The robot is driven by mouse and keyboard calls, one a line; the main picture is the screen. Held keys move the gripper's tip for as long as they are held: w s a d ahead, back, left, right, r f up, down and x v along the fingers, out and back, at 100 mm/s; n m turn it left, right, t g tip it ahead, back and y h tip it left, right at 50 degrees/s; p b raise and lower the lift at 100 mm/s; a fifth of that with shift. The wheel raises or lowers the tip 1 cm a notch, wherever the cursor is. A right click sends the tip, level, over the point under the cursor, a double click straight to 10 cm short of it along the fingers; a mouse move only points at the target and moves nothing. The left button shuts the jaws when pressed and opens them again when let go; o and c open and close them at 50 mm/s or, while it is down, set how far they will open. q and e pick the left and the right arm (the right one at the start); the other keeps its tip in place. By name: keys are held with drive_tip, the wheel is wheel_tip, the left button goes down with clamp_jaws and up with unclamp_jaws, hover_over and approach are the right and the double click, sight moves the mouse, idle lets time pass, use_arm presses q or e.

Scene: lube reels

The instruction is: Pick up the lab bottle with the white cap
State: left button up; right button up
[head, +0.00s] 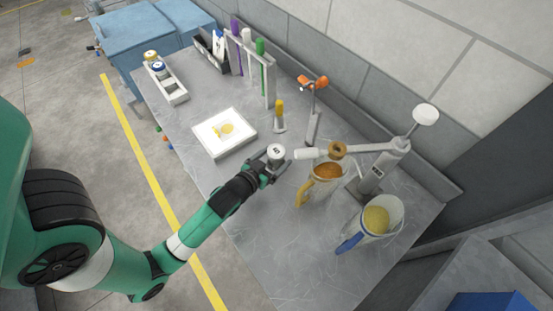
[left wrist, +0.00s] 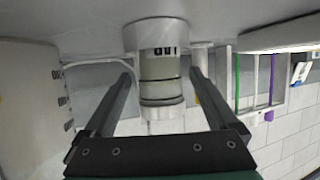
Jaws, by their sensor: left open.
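The lab bottle with the white cap (head: 275,151) stands on the grey metal table, near the middle in the head view. In the left wrist view the bottle (left wrist: 160,67) is upside down in the picture, with dark markings and dark bands. My left gripper (head: 270,165) is open at the bottle. In the left wrist view the left gripper's fingers (left wrist: 165,92) stand to either side of the bottle, with gaps visible between them and it. The gripper hides the bottle's lower part in the head view. My right gripper is not in view.
A white tray with a yellow patch (head: 203,133) lies left of the bottle. Jugs with amber (head: 327,185) and yellow contents (head: 377,219) stand to the right, below a white-grey arm fixture (head: 385,165). A tube stand (head: 270,90) and bottle rack (head: 179,94) are farther back.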

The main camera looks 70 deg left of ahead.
sight(278, 149)
use_arm(q)
drive_tip(key=shift+w+a+f, duration=0.25)
drive_tip(key=shift+w+a, duration=0.05)
drive_tip(key=shift+w, duration=0.05)
clamp_jaws()
drive_tip(key=shift+r, duration=0.1)
drive_tip(key=r, duration=0.1)
drive_tip(key=r+p, duration=0.1)
drive_tip(key=r, duration=0.1)
drive_tip(key=r+p, duration=0.1)
drive_tip(key=shift+s+d+r, duration=0.2)
drive_tip(key=shift+s+d, duration=0.05)
drive_tip(key=shift+s, duration=0.1)
drive_tip(key=r+p+v, duration=0.1)
drive_tip(key=p+v, duration=0.1)
drive_tip(key=v, duration=0.5)
drive_tip(key=r+p+v, duration=0.1)
drive_tip(key=p+v, duration=0.1)
drive_tip(key=v, duration=0.6)
drive_tip(key=shift+w+a+r+p, duration=0.15)
drive_tip(key=shift+a+r+p, duration=0.15)
drive_tip(key=shift+r+p, duration=0.15)
